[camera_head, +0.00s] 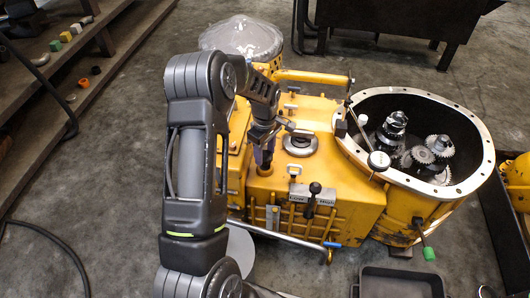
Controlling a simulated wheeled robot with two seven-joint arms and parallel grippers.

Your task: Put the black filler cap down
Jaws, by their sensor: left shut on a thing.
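My left gripper (264,153) points down over the top of the yellow transmission housing (340,180), just left of a round silver ring with a dark centre (299,142). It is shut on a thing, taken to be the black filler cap. The cap is not clearly visible, as the gripper and its wrist hide it. I cannot tell whether it touches the housing. My right gripper is not in view.
An open gear bay with several metal gears (425,155) lies to the right. A black lever (312,195) rises from the housing front. A dark tray (401,284) sits at the bottom right. Wooden steps (60,60) with small parts stand at the left.

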